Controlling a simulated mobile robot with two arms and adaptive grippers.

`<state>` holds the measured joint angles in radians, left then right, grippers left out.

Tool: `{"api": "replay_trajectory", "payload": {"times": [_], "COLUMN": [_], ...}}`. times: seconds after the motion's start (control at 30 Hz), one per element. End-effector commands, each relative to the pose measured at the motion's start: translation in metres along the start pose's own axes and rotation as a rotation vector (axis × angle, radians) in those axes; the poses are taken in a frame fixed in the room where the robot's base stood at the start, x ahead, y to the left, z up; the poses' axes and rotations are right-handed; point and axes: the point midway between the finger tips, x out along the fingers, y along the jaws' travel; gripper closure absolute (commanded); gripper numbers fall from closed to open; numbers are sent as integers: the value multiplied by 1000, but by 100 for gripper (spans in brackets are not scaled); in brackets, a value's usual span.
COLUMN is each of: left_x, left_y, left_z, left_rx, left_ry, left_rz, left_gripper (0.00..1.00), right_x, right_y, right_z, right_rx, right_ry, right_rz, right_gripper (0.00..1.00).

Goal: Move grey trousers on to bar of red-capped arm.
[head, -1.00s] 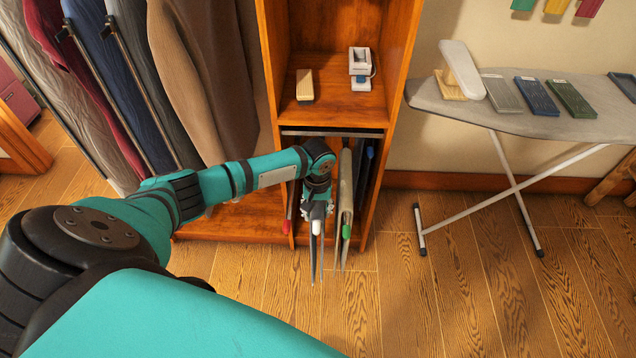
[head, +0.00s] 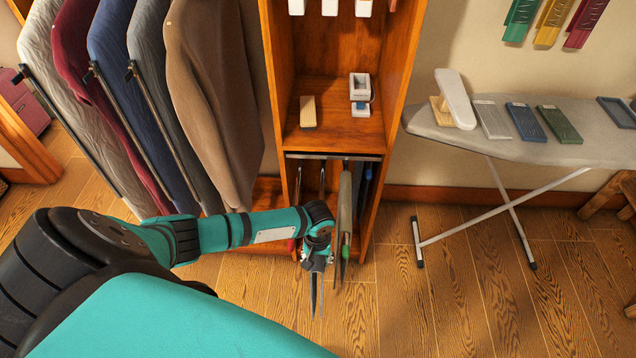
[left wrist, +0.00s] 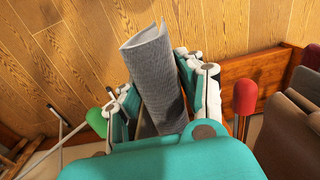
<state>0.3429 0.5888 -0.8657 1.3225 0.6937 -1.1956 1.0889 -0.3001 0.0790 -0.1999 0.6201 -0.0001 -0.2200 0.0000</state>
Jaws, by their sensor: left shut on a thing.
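My left gripper (head: 316,268) is in front of the low opening of the wooden cabinet. It is shut on the folded grey trousers (left wrist: 158,85), which stick out between its fingers in the left wrist view. In the head view the trousers are mostly hidden by the gripper. The red-capped arm shows its red cap (left wrist: 245,97) to the right of the gripper in the left wrist view, apart from the trousers. In the head view the red cap (head: 291,245) is just left of the gripper; its bar is largely hidden. My right gripper is not in view.
A green-capped arm (head: 346,252) with beige trousers (head: 344,205) is close to the right of the gripper. Hanging garments (head: 210,90) are at the left. An ironing board (head: 480,145) stands at the right. The floor in front is clear.

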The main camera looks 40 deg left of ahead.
Motion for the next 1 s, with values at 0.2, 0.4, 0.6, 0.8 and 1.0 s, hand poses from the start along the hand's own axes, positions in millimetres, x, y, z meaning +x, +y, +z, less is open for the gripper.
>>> {"api": "replay_trajectory", "payload": {"times": [0.2, 0.4, 0.6, 0.8, 1.0], "left_x": [-4, -4, -4, -4, -4], "left_y": [0, 1, 1, 1, 1], "left_z": [22, 41, 60, 79, 99], "left_rx": [0, 0, 1, 0, 0], "left_ry": [-1, -1, 0, -1, -1], "left_rz": [2, 3, 2, 2, 3], "left_gripper": [100, 100, 100, 100, 100], "right_x": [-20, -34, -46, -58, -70], "right_y": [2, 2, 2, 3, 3], "right_z": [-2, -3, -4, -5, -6], "right_rx": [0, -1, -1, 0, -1], "right_ry": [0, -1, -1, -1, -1], "right_rz": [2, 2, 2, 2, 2], "right_gripper": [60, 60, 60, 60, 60]}}
